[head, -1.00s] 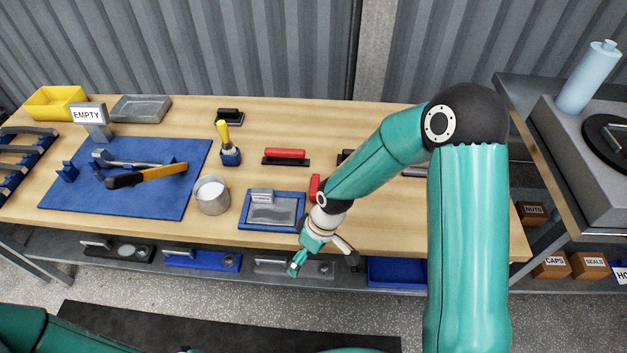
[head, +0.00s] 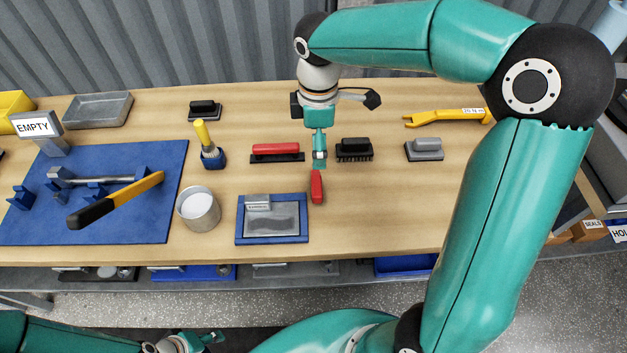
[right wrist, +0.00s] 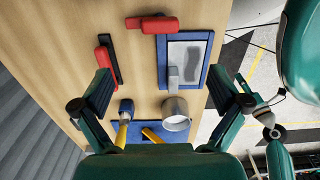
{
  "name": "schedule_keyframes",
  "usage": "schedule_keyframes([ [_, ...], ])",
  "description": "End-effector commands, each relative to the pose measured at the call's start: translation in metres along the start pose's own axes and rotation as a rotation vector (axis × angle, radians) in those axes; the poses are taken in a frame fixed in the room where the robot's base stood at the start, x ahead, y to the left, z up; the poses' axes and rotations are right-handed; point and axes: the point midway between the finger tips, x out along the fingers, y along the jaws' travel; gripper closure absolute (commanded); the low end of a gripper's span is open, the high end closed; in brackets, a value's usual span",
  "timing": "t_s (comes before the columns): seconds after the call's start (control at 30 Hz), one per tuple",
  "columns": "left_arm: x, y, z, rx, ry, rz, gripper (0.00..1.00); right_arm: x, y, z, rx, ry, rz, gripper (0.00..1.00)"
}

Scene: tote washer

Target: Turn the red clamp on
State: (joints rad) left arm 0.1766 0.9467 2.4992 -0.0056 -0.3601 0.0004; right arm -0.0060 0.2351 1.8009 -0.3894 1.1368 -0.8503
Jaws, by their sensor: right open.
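A small red piece (head: 317,187), which looks like the red clamp, lies on the bench beside the right edge of a blue tray (head: 241,238) with a grey plate in it. It also shows in the right wrist view (right wrist: 158,24). My right gripper (head: 319,160) is just behind the red piece, edge-on in the head view. Its fingers are wide apart and empty in the right wrist view (right wrist: 163,92), with the red piece toward the top of that picture. My left gripper (head: 205,342) is low at the bottom edge, away from the bench; its jaw state is unclear.
A red-handled block (head: 276,150) and a black brush (head: 354,149) flank my right gripper. A white cup (head: 198,210), a yellow-handled brush (head: 207,145) and a blue mat (head: 140,230) lie left. A yellow tool (head: 447,118) lies right. The bench front right is clear.

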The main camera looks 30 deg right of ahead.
Motion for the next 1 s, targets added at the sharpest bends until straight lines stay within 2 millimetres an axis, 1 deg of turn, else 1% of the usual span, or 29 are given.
schedule_keyframes([
  [0.03,0.0,0.0,0.0,0.0,0.0,0.0,0.6,0.009,-0.001,0.001,0.001,-0.002,-0.005,0.02],
  [0.17,0.001,0.0,0.0,0.0,0.0,0.0,0.6,0.033,-0.001,0.001,0.002,-0.004,-0.006,0.02],
  [0.4,0.002,-0.001,0.0,0.0,0.0,0.0,0.6,0.087,-0.001,0.002,0.005,-0.003,-0.008,0.02],
  [0.6,0.003,-0.001,0.0,0.0,0.0,0.0,0.6,0.125,-0.001,0.002,0.006,-0.002,-0.006,0.02],
  [0.7,0.003,-0.001,0.0,0.0,0.001,0.0,0.6,0.139,-0.001,0.002,0.006,-0.001,-0.005,0.02],
  [0.8,0.003,-0.001,0.0,0.0,0.001,0.0,0.6,0.148,-0.001,0.002,0.008,0.0,-0.004,0.02],
  [1.0,0.003,-0.001,0.0,0.0,0.0,0.0,0.6,0.155,-0.001,0.002,0.008,0.001,-0.002,0.02],
])
